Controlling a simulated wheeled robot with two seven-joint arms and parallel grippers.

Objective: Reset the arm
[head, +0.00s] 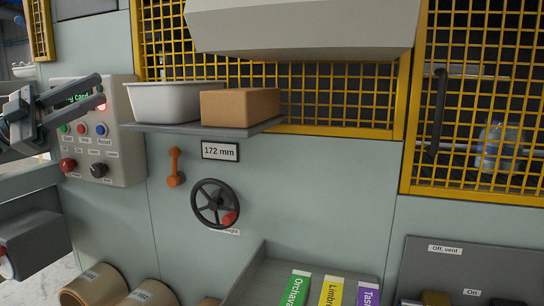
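My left gripper (101,91) is in front of the control panel (128,150) at the left of the head view. Its two dark fingers point right, with a gap between them and nothing seen in it. It covers part of the panel's green-lettered display. A red light glows just by the lower fingertip. Lower are a red knob (67,165) and a black knob (98,170). My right gripper is not in view.
A shelf (185,129) right of the panel holds a white tub (172,84) and a cardboard box (240,107). Below are an orange lever (175,167) and a black handwheel (216,203). Yellow mesh guards (480,190) stand behind. A grey tray (262,262) holds colored labelled packs.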

